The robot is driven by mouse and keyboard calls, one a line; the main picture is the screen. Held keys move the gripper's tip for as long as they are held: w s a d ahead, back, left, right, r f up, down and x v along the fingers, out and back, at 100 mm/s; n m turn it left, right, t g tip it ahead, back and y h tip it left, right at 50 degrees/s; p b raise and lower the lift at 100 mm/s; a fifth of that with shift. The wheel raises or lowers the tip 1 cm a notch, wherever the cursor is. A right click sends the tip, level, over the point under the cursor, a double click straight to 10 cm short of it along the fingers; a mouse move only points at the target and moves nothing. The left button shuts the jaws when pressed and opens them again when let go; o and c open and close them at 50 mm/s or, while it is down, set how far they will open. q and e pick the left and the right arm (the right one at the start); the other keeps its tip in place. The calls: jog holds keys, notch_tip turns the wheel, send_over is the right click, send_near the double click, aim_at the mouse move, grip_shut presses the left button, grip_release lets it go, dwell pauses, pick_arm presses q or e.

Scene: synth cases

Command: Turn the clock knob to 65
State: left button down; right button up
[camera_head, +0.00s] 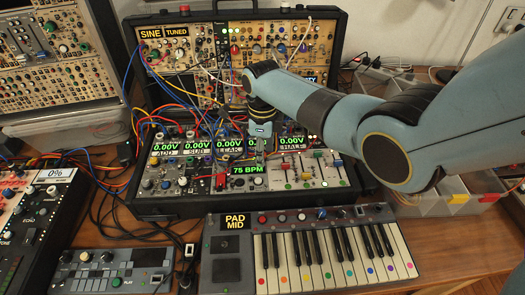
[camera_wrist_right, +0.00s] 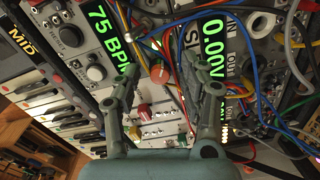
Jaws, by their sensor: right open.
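The clock module's green display (camera_head: 248,170) reads 75 BPM in the head view; it also shows at the upper left of the right wrist view (camera_wrist_right: 108,38). A round orange-red knob (camera_wrist_right: 160,72) sits close to the display's end, and a grey knob (camera_wrist_right: 96,72) sits beside the display. I cannot tell for certain which knob is the clock knob. My right gripper (camera_head: 260,150) points down over the module. In the wrist view its fingers (camera_wrist_right: 159,68) are open, one on each side of the orange-red knob; contact is unclear. My left gripper is not in view.
Patch cables (camera_head: 190,110) loop close around the right gripper. Sliders (camera_head: 308,168) stand right of the display. A keyboard (camera_head: 330,250) lies in front, a small grey synth (camera_head: 110,270) at the front left. Bins (camera_head: 450,195) stand at the right.

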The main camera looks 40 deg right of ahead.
jog(key=shift+c, duration=0.4)
grip_shut()
jog(key=shift+r+n, duration=0.1)
jog(key=shift+n, duration=0.2)
jog(key=shift+n+p, duration=0.85)
jog(key=shift+n, duration=0.25)
jog(key=shift+n+p, duration=0.5)
jog(key=shift+n, duration=1)
